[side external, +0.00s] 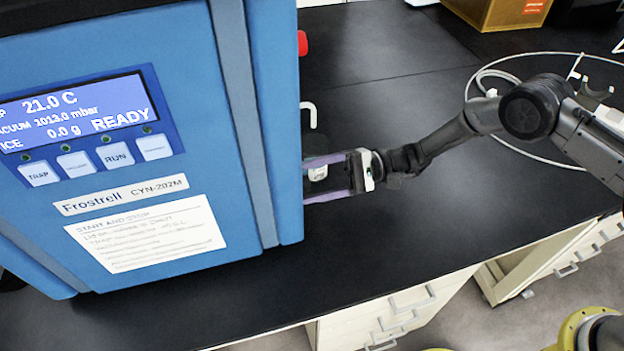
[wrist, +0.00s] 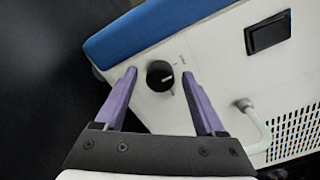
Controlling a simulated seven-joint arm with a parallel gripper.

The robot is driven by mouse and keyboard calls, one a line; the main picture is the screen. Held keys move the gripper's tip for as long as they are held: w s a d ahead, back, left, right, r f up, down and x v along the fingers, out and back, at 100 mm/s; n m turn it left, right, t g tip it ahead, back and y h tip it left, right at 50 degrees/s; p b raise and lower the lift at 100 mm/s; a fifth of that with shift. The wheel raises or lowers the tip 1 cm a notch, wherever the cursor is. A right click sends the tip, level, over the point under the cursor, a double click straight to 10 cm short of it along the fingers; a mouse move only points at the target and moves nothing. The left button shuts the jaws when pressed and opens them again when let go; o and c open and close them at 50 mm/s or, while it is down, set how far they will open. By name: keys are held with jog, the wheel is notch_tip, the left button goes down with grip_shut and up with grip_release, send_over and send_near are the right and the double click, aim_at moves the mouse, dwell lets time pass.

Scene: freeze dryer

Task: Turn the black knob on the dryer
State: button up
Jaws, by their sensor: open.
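The black knob (wrist: 160,76) is round with a white pointer line and sits on the white side panel of the dryer (wrist: 215,60) in the wrist view. My gripper (wrist: 160,74) is open, with one purple finger on each side of the knob in that view. I cannot tell whether the fingers touch the panel. In the side external view the blue dryer (side external: 240,130) stands at the left. My gripper (side external: 305,180) reaches its right side there, with its fingertips partly hidden behind the dryer's edge. The knob is hidden in that view.
A black rocker switch (wrist: 268,34), a white bent pipe (wrist: 255,122) and a vent grille (wrist: 292,135) are on the same panel, right of the knob. A cardboard box (side external: 497,12) stands at the back. The black bench top (side external: 420,225) is mostly clear.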

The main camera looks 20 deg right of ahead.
jog(key=d, duration=1.3)
jog(key=shift+d, duration=0.4)
